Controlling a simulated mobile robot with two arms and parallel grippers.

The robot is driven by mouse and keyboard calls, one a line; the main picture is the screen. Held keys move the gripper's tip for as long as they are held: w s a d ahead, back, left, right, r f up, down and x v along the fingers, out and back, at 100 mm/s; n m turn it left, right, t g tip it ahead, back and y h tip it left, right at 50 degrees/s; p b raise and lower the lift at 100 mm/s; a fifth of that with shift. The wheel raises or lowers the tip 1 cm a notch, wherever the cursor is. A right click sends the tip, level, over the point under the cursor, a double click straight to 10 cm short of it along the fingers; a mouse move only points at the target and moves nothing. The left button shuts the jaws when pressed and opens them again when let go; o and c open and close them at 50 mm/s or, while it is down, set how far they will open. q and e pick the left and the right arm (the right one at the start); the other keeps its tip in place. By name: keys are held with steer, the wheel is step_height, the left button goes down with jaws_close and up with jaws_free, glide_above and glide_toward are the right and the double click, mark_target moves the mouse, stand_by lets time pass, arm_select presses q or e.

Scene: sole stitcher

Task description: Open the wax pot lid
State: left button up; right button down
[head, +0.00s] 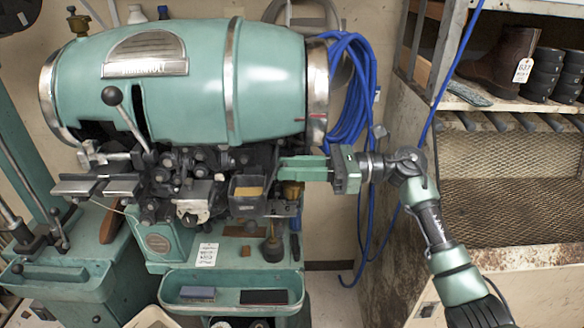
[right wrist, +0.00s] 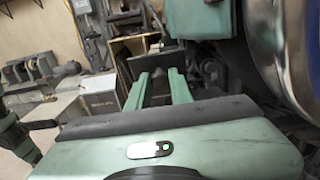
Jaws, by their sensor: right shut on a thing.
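The green sole stitcher (head: 190,75) fills the left and middle of the head view. My right gripper (head: 283,167) reaches in from the right, level, at the machine's right side under the barrel. Just below its fingers a brass pot (head: 291,190) shows, which looks like the wax pot. The right gripper is shut on a part there, most likely the wax pot lid; the fingers hide it. In the right wrist view the two fingers (right wrist: 158,82) stand apart, with a dark, unclear part between them. My left gripper is not in view.
A dark open box (head: 247,188) sits left of the pot. A coil of blue cable (head: 349,90) hangs behind my right arm. A shelf with boots (head: 502,62) and a mesh rack (head: 510,205) stand at the right. A green tray (head: 232,280) juts out below.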

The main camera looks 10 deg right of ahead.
stand_by(0.8)
steer(key=shift+a+r+h, duration=0.2)
steer(key=shift+r+h, duration=0.1)
steer(key=shift+h, duration=0.3)
steer(key=shift+w+a+r+h, duration=0.1)
steer(key=shift+a+r+h, duration=0.2)
steer(key=shift+h, duration=0.4)
steer(key=c, duration=1.3)
jaws_free()
steer(key=shift+o, duration=0.2)
